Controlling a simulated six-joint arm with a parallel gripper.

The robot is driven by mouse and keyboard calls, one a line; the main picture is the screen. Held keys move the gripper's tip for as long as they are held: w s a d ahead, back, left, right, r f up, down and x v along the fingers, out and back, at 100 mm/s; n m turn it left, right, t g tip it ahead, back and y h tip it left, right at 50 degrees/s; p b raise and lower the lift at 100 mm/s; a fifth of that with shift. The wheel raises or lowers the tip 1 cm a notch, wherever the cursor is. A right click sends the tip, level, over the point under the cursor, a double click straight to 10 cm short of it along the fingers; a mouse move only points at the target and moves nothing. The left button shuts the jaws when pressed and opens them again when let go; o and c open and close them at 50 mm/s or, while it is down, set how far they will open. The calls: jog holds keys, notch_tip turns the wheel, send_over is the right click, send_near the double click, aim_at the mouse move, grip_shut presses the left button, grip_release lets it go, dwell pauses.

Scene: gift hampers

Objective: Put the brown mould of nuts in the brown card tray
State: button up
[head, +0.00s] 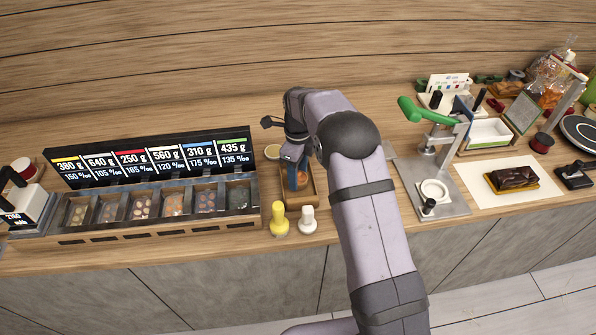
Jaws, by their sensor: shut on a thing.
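The brown card tray (314,198) stands on the counter just right of the display case. My gripper (295,178) points down into the tray and is shut. A small round orange-brown thing, which looks like the brown mould of nuts (302,180), shows at the fingertips within the tray's outline. The fingers and my arm hide part of it and of the tray. I cannot tell whether the mould touches the tray floor.
A yellow-capped bottle (279,221) and a white bottle (307,220) stand close in front of the tray. The display case (160,232) with several compartments is at left. A green-handled press (430,185) and a dark block on a yellow board (513,178) are at right.

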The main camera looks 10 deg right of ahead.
jog(key=shift+f, duration=0.2)
jog(key=o, duration=1.2)
notch_tip(320, 180, up, 12)
jog(key=b, duration=0.2)
jog(key=shift+r+b, duration=0.25)
jog(key=shift+b, duration=0.05)
jog(key=shift+s, duration=0.1)
jog(key=s+d+f+n, duration=0.1)
jog(key=s+f+n, duration=0.2)
jog(key=s+n, duration=0.5)
jog(key=s+d+f+n, duration=0.2)
jog(key=s+n, duration=0.6)
jog(key=s, duration=0.4)
jog(key=s+d+f+n, duration=0.2)
jog(key=s+f+n, duration=0.1)
jog(key=s+n, duration=0.5)
jog(key=shift+s+d+f, duration=0.15)
jog(key=shift+s+f, duration=0.05)
jog(key=shift+s, duration=0.45)
jog(key=shift+s+d+f, duration=0.1)
jog(key=shift+s+f, duration=0.05)
jog(key=shift+s, duration=0.5)
